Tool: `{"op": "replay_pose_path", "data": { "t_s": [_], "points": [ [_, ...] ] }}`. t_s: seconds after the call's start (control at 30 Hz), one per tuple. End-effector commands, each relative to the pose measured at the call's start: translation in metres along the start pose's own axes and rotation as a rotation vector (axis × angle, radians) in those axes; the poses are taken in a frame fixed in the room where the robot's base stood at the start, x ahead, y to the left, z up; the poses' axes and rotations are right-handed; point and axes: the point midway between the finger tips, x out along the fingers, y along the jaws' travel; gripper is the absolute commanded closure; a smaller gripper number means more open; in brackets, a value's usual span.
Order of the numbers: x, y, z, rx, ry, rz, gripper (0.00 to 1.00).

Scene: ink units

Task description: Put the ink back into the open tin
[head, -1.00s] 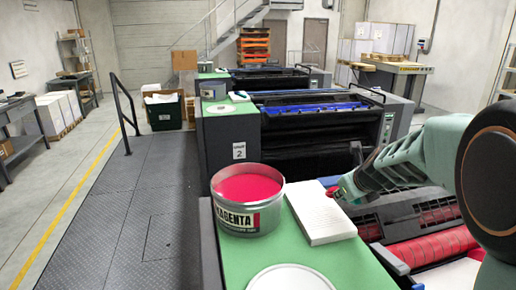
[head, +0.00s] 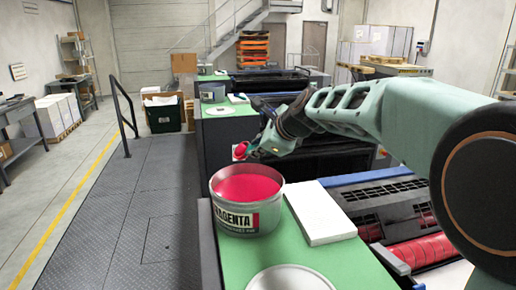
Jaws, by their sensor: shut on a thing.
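The open tin (head: 237,218), labelled "AGENTA" in the part that shows, stands upright on the green top of the near unit. Magenta ink (head: 248,188) fills it almost to the rim. My gripper (head: 247,152) is above and just beyond the tin's far rim, apart from it. It is shut on a small magenta-red thing (head: 240,151), which shows at its left tip. Whether this is ink alone or ink on a tool is too small to tell. The fingers are partly hidden by the wrist.
A white pad (head: 322,212) lies right of the tin. A pale round disc (head: 290,281) lies in front on the green top (head: 245,262). Red rollers (head: 430,250) are at right. Another tin (head: 213,92) stands on the unit behind. The walkway at left is clear.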

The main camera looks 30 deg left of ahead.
Motion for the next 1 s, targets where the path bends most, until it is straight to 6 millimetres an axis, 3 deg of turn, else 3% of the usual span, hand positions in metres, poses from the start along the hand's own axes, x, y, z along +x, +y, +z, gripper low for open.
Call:
{"op": "replay_pose_path", "data": {
  "t_s": [0.4, 0.8, 1.0],
  "points": [
    [0.030, 0.031, -0.027, 0.003, 0.001, -0.001, 1.00],
    [0.074, 0.054, -0.040, 0.003, 0.002, 0.000, 1.00],
    [0.086, 0.061, -0.044, 0.003, 0.002, -0.001, 1.00]
  ]
}}
